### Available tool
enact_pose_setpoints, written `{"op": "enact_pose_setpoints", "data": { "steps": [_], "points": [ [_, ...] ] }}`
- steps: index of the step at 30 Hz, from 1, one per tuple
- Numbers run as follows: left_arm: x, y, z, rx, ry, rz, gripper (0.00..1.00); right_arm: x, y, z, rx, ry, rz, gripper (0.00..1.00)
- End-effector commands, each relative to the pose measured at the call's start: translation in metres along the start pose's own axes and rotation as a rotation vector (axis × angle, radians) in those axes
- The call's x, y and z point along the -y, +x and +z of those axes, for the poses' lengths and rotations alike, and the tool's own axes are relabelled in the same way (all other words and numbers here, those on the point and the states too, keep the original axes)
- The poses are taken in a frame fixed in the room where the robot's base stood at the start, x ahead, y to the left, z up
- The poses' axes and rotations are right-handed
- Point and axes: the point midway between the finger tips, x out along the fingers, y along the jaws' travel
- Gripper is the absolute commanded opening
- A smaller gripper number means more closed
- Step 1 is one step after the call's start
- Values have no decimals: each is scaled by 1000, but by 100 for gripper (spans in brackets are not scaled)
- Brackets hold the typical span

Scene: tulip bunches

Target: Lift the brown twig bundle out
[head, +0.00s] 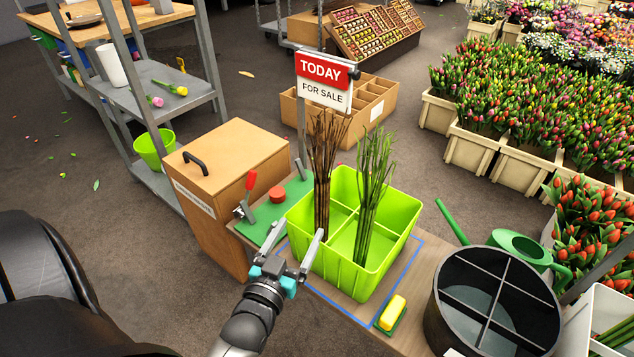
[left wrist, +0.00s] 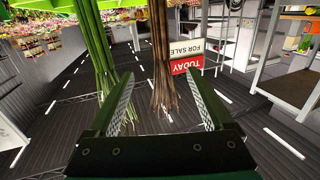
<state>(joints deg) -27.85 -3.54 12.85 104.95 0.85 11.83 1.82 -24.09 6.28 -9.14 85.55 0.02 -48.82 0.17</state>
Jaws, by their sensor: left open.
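The brown twig bundle (head: 322,185) stands upright in a left-hand compartment of the bright green divided crate (head: 352,271). A green stem bundle (head: 369,200) stands to its right in the same crate. My left gripper (head: 291,241) is open and empty at the crate's near left side, pointing towards the twigs. In the left wrist view the brown twigs (left wrist: 162,60) show ahead, in line with the gap between the open fingers (left wrist: 162,78). The green stems (left wrist: 96,45) show left of them, behind the left finger. My right gripper is not in view.
A red and white sale sign (head: 323,82) stands just behind the twigs. A brown box (head: 226,165) and a red-handled clamp (head: 248,190) are on the left. A yellow-topped brush (head: 392,313) and a dark divided bucket (head: 493,305) are on the right.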

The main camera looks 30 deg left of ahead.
Motion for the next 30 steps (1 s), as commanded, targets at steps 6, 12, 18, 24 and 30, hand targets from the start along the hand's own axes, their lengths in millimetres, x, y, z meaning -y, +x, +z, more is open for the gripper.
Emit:
{"op": "enact_pose_setpoints", "data": {
  "steps": [6, 12, 18, 24, 30],
  "points": [
    [2, 15, -8, -26, 0, -6, 85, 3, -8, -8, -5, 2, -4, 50],
    [2, 45, -8, -25, 0, -5, 85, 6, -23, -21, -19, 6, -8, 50],
    [2, 75, -8, -24, 0, -5, 85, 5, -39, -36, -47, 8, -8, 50],
    [3, 96, -8, -22, 1, -5, 85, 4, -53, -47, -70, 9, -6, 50],
    [2, 102, -9, -20, 0, -5, 85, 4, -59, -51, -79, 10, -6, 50]
  ]
}}
